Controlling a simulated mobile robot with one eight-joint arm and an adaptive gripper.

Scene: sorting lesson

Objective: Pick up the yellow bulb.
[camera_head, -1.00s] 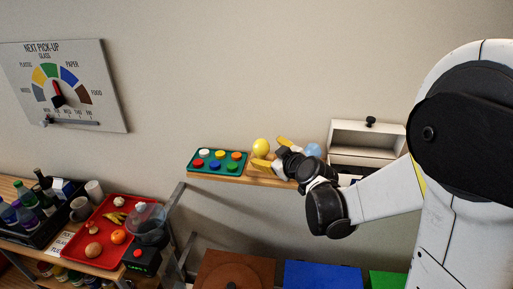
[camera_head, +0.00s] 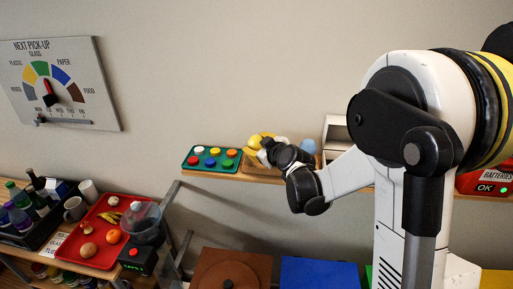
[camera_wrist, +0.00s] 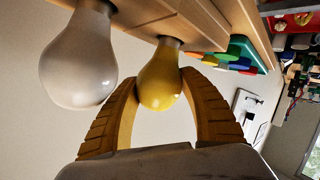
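The yellow bulb (camera_head: 253,142) is on the wooden shelf, just right of the green tray. In the wrist view the yellow bulb (camera_wrist: 160,80) has its base toward the wooden board, and a white bulb (camera_wrist: 78,60) is beside it. My gripper (camera_wrist: 160,82) has its two yellow fingers on opposite sides of the yellow bulb, and both tips appear to touch it. My gripper (camera_head: 261,138) partly hides the bulb in the head view. The bulb's base still appears to be at the board.
A green tray (camera_head: 189,164) with several coloured caps lies left of the bulb. A pale blue bulb (camera_head: 308,146) and a white open box (camera_head: 334,131) are to the right. A red batteries box (camera_head: 490,180) stands at the far right. Bins are below.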

